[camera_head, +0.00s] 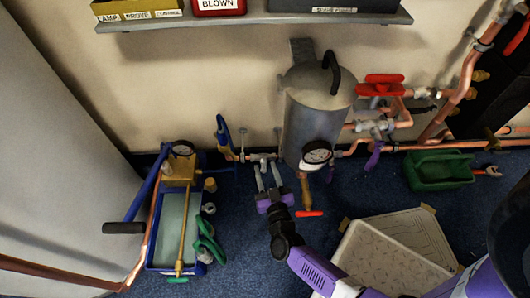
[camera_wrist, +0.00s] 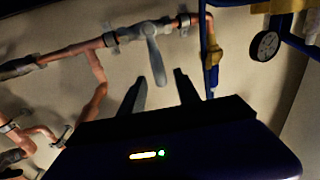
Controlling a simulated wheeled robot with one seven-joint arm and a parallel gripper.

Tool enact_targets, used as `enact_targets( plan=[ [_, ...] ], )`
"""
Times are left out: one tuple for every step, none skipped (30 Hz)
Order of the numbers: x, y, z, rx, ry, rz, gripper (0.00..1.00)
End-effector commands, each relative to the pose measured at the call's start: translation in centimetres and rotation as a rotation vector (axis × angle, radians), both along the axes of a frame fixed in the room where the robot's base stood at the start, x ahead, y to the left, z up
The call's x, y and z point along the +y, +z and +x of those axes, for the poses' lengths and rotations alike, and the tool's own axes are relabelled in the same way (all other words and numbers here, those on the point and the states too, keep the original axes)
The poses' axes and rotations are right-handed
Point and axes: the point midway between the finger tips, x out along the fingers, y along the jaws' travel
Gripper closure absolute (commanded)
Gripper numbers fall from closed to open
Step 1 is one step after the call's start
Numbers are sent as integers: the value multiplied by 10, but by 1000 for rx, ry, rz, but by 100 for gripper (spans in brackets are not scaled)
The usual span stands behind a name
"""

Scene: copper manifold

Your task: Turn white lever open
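The white lever (camera_wrist: 156,62), greyish in this light, sticks out from a valve on a copper pipe in the wrist view. It points toward the gap between my fingers. My gripper (camera_wrist: 160,78) is open, with one dark finger on each side of the lever's line. The lever's end is close to the fingertips; I cannot tell whether it reaches between them. In the head view my gripper (camera_head: 266,172) is just below the pipe valve (camera_head: 262,157), left of the grey tank (camera_head: 312,115). The lever is hard to make out there.
A gauge (camera_head: 317,152) and a red-handled drain (camera_head: 309,213) are right of my gripper. A blue hose (camera_head: 222,130) rises to the left. A blue pump tray (camera_head: 153,238) stands at left, a white tray (camera_head: 375,258) at lower right, and a green crate (camera_head: 440,170) farther right.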

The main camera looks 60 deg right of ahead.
Motion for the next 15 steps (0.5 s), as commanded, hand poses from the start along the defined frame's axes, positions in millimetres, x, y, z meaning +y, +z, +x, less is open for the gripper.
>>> enact_targets(
  plan=[
    [-6, -2, 7, -4, -1, 0, 61],
    [-9, -2, 10, -4, -1, 0, 61],
    [-13, -2, 15, -5, -1, 0, 61],
    [-16, -2, 19, -5, 0, 0, 61],
    [-19, -2, 23, -5, 1, 0, 61],
    [-23, -2, 27, -4, 0, -1, 61],
    [-26, -2, 30, -4, 1, -1, 61],
    [-29, -2, 34, -4, 1, 0, 61],
    [-32, -2, 37, -4, 0, 0, 61],
    [-34, -2, 39, -4, 0, 0, 61],
    [-36, -2, 41, -3, 1, 1, 61],
    [-37, -1, 44, -3, 1, 2, 61],
    [-39, -1, 45, -2, 2, 1, 61],
    [-40, -1, 47, -3, 2, 0, 61],
    [-41, 0, 48, -2, 2, 1, 61]
  ],
)
